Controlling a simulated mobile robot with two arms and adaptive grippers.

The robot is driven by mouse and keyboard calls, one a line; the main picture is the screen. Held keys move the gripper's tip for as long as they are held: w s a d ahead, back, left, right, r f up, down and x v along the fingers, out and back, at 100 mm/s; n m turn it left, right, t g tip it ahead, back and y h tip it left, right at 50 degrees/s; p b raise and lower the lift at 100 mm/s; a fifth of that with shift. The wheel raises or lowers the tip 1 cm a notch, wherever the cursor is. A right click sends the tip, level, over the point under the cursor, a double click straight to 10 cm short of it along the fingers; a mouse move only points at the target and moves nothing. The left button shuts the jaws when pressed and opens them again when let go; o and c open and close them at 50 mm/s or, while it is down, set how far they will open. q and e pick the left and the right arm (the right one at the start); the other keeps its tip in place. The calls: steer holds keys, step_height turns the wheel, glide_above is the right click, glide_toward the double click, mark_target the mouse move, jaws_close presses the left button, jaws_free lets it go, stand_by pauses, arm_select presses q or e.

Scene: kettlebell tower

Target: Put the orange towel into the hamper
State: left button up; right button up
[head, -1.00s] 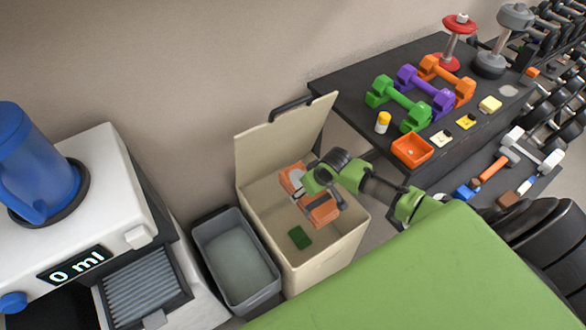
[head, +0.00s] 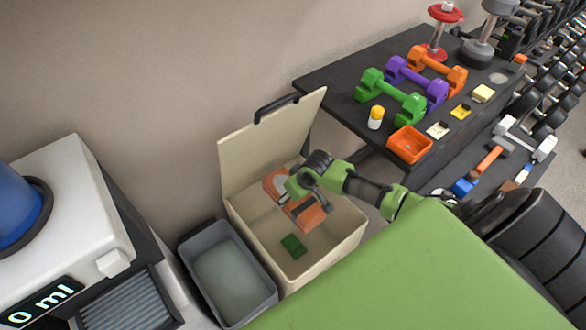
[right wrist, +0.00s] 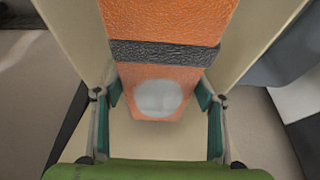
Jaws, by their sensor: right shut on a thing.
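The orange towel (head: 306,216) has a dark band and a pale round patch, which show in the right wrist view (right wrist: 160,20). My right gripper (head: 293,194) is shut on it, with a finger on each side of the towel (right wrist: 160,88). The beige hamper (head: 340,243) stands with its lid raised. In the head view, the held towel is over the hamper's opening, inside its outline. I cannot tell how far it is below the rim. A green item (head: 293,245) lies on the hamper floor. My left gripper is not in view.
A grey bin (head: 228,278) stands close to the hamper's left side. A white machine (head: 65,205) is at the far left. A black rack (head: 330,82) with dumbbells and an orange tray (head: 409,144) is at the right.

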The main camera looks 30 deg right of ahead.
steer(key=shift+f, duration=0.35)
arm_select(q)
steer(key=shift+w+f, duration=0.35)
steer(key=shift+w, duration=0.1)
arm_select(e)
steer(key=o, duration=1.3)
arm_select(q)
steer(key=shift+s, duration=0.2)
